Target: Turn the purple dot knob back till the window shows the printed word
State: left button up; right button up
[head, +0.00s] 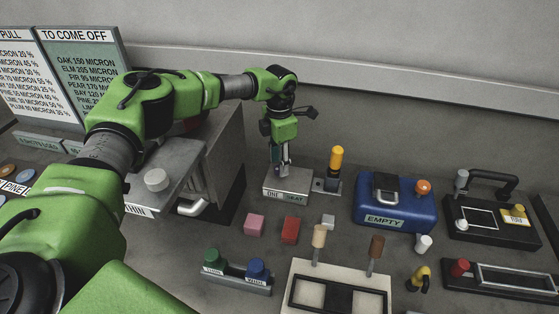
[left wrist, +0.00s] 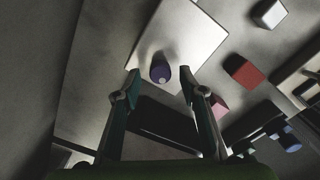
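The purple knob (left wrist: 160,70) shows in the left wrist view as a short round post with a pale dot at its near end. It stands on a light grey box (left wrist: 205,45). My left gripper (left wrist: 160,78) is open, with one finger on each side of the knob and a gap to both. In the head view the left gripper (head: 281,165) points down over the box and hides the knob. I cannot make out a window. My right gripper is not in view.
A yellow-topped post (head: 336,158) stands close to the box's right. A blue "EMPTY" case (head: 395,212) is further right. Pink (head: 254,225) and red (head: 290,230) blocks lie in front. A grey cabinet (head: 222,160) stands left, under my arm.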

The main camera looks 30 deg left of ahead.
pick_arm(q)
jog(key=shift+f, duration=0.6)
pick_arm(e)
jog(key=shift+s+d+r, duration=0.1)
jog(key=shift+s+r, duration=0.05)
pick_arm(q)
grip_shut()
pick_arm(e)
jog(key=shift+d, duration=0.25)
pick_arm(q)
jog(key=shift+n, duration=0.3)
